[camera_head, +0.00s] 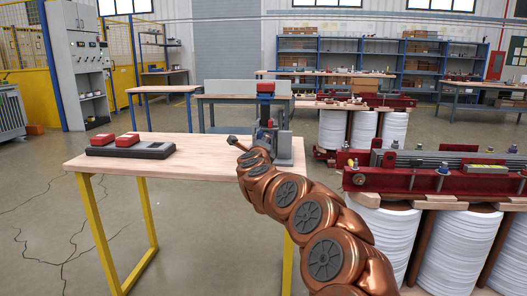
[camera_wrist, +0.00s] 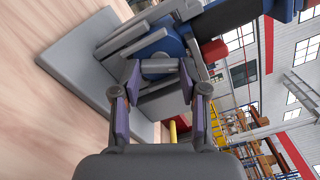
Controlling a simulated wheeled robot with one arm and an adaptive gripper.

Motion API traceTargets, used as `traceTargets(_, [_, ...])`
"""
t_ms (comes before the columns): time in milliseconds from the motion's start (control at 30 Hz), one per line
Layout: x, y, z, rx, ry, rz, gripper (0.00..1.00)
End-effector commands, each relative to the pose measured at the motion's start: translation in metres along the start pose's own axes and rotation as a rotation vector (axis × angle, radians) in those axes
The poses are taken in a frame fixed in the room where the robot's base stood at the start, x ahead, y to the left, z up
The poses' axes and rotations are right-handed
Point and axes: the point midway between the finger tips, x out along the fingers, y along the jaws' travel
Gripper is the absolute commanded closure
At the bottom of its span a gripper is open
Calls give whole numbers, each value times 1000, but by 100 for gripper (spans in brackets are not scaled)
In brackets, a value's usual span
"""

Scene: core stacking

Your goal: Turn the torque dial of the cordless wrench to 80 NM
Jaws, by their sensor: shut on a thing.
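The cordless wrench (camera_head: 265,110) stands upright in a grey holder on the right end of the wooden table, with a red battery on top. In the wrist view its blue and grey body (camera_wrist: 165,45) fills the upper middle, turned on its side. My gripper (camera_wrist: 158,80) has its two purple-padded fingers on either side of the grey torque dial (camera_wrist: 155,69) on the wrench's blue part, and is shut on it. The dial's marks are too small to read.
A dark charger (camera_head: 130,151) with two red batteries (camera_head: 127,140) lies on the left of the table (camera_head: 200,160). The table between charger and holder is clear. A red frame on white coils (camera_head: 440,185) stands close on the right. Other workbenches stand behind.

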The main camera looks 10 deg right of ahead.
Motion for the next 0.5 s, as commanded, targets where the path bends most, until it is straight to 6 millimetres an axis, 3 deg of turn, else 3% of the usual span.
traceTargets(500, [0, 2, 0, 302, -2, 2, 92])
